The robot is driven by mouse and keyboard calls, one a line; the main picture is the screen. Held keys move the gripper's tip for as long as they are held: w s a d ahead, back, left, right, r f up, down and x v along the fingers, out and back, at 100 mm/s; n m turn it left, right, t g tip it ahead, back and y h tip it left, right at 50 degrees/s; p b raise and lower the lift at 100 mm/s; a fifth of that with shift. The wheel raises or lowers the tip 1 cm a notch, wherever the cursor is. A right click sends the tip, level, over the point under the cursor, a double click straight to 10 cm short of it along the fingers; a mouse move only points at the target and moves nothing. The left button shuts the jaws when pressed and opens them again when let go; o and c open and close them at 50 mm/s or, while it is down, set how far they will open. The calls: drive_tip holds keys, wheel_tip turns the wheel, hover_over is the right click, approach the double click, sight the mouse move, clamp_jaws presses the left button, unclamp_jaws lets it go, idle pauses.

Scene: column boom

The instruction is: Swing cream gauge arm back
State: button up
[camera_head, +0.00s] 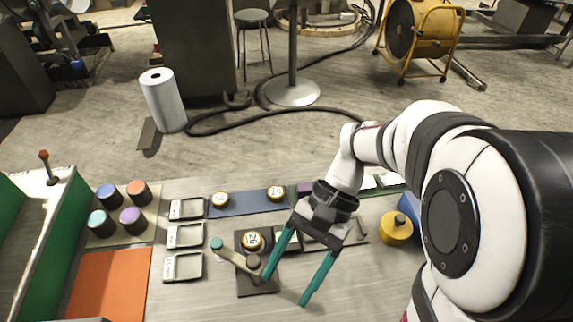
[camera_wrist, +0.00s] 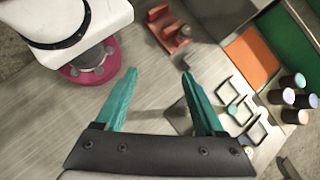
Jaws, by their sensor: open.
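The cream gauge arm (camera_head: 235,258) lies low and slanted across a dark square plate (camera_head: 258,288) in the head view. Its teal knob (camera_head: 216,243) points to the upper left, and its pivot end is near the plate's right side. A round disc marked 26 (camera_head: 252,242) sits on the plate behind the arm. My gripper (camera_head: 284,292) is open, with teal fingers pointing down, just right of the arm's pivot end. One finger overlaps the plate's right edge in the picture; contact cannot be told. The wrist view shows the open fingers (camera_wrist: 159,74) with nothing gripped between them.
Several small grey trays (camera_head: 184,235) stand left of the knob. Two more round discs lie on a blue strip (camera_head: 247,203) behind. A yellow weight (camera_head: 396,226) stands at right. Several coloured cylinders (camera_head: 132,218) and an orange mat (camera_head: 110,283) are at left. Front bench right of the plate is clear.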

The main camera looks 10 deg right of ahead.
drive_tip(key=s+d+n+t+h, duration=0.2)
drive_tip(key=s+t+h, duration=0.3)
drive_tip(key=s, duration=0.2)
drive_tip(key=w+r+m, duration=0.2)
drive_tip(key=w+m, duration=0.4)
drive_tip(key=w, duration=0.7)
drive_tip(key=w+r+m+h, duration=0.1)
drive_tip(key=w+m, duration=0.4)
drive_tip(key=w, duration=0.7)
drive_tip(key=shift+w+d+r+m+t, duration=0.15)
drive_tip(key=shift+w+r+m+t, duration=0.2)
drive_tip(key=shift+r, duration=0.2)
drive_tip(key=shift+c, duration=0.3)
